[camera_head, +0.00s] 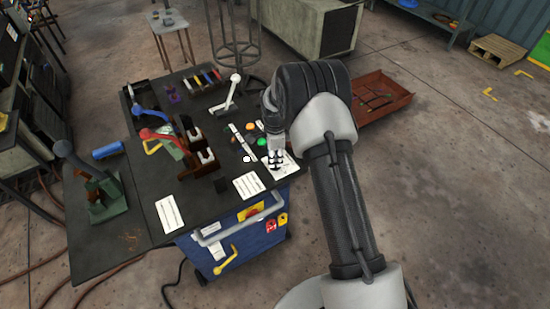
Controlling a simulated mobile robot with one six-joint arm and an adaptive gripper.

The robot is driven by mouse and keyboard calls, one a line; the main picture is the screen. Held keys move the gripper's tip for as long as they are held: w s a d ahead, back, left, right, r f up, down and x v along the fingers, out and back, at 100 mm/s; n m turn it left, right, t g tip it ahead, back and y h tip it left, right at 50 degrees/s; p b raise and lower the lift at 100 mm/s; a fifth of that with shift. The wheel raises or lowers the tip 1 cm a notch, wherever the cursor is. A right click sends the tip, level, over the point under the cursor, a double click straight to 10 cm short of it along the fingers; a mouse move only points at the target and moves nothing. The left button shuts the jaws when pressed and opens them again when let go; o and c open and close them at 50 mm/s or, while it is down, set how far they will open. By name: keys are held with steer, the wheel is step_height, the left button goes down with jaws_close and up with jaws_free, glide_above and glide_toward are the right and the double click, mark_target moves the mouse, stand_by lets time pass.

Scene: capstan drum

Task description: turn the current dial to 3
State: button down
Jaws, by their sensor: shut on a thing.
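My gripper (275,157) points down over the right front part of a dark bench top. It is shut on the current dial, on a white dial plate (287,170) near the bench's right edge. The dial is small here and mostly hidden by the fingers and arm. I cannot read its numbers or see where it points.
White label sheets (252,186) lie in front. A red tray (385,98) is on the floor.

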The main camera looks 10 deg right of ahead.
stand_by(0.3)
steer(key=c, duration=1.6)
jaws_free()
steer(key=shift+r, duration=0.1)
step_height(320, 180, up, 12)
